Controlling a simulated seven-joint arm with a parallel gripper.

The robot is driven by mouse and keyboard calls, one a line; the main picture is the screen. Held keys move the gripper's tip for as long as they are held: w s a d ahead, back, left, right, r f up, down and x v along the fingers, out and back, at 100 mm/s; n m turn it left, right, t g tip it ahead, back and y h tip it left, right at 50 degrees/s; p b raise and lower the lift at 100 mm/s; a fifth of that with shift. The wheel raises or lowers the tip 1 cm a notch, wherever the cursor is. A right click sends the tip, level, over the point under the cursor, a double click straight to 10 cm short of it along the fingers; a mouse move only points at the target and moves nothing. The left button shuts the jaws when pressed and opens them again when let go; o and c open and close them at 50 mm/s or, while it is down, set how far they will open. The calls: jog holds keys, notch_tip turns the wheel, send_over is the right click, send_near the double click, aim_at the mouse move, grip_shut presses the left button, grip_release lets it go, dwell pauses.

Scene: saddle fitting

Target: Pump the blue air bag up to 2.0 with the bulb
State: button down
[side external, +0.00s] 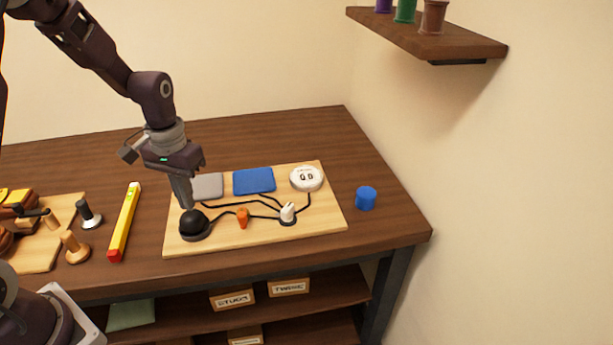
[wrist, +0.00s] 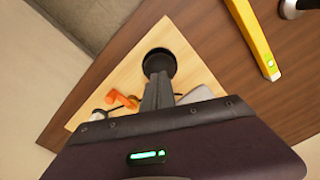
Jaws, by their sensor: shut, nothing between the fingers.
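The blue air bag (side external: 254,181) lies flat on the light wooden board (side external: 331,219), with a grey bag (side external: 207,187) to its left. The black bulb (side external: 194,223) sits in a dark base at the board's front left. It also shows in the wrist view (wrist: 158,63). A round white gauge (side external: 307,178) stands at the board's back right; its small reading looks like 0.0 but is not clear. My gripper (side external: 188,205) is shut and points down just above the bulb; I cannot tell whether it touches. In the wrist view its fingertips (wrist: 158,78) overlap the bulb's edge.
Black hoses link the bulb, an orange valve (side external: 242,218), a white knob (side external: 288,213), the bags and the gauge. A blue cup (side external: 366,198) stands right of the board. A yellow level (side external: 125,221) lies to the left, beside dark and wooden knobs. A shelf (side external: 430,38) hangs upper right.

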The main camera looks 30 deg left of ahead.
jog(key=shift+f, duration=1.65)
jog(key=shift+r, duration=1.7)
dwell(0.7)
